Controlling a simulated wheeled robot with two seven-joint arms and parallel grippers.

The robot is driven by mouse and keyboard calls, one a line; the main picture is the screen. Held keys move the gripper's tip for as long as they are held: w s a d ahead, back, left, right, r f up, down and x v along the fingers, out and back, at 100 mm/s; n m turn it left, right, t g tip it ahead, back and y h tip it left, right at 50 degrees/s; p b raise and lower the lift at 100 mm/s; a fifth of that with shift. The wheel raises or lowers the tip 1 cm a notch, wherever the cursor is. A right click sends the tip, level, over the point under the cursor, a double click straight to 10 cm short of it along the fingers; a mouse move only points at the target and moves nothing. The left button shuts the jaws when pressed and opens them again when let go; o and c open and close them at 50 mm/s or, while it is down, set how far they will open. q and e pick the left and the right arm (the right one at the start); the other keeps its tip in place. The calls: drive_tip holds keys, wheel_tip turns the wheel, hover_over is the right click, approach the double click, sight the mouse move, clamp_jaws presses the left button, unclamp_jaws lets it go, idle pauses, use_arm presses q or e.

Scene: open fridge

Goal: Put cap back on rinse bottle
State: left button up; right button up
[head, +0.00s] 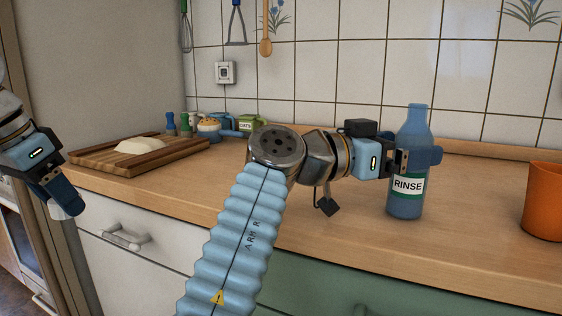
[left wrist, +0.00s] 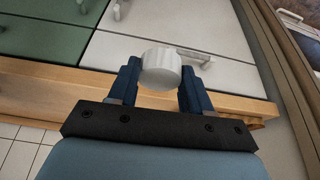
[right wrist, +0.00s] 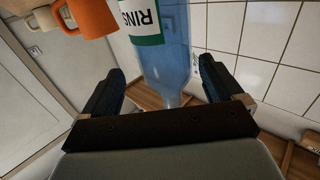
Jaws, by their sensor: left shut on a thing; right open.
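The rinse bottle (head: 408,205) is translucent blue with a green and white RINSE label. It stands upright on the wooden counter, its narrow top bare. My right gripper (head: 418,157) is open, with its fingers on either side of the bottle above the label. In the right wrist view the bottle (right wrist: 172,65) lies between the spread fingers; contact cannot be told. A white ribbed cap (left wrist: 161,70) is held between the fingers of my left gripper (head: 62,198), out in front of the counter.
An orange mug (head: 543,200) stands right of the bottle. A wooden board (head: 95,162) with a white block lies at the counter's left, near several small jars and cups. The tiled wall (head: 330,60) is behind. The counter front between bottle and mug is clear.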

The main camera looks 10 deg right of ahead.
drive_tip(key=x, duration=0.2)
drive_tip(key=p+x, duration=0.1)
drive_tip(key=x, duration=0.1)
drive_tip(key=shift+w+r, duration=0.3)
drive_tip(key=shift+w, duration=0.1)
drive_tip(key=shift+w+d, duration=0.1)
drive_tip(key=shift+d, duration=0.35)
drive_tip(key=shift+c, duration=0.3)
drive_tip(key=c, duration=1)
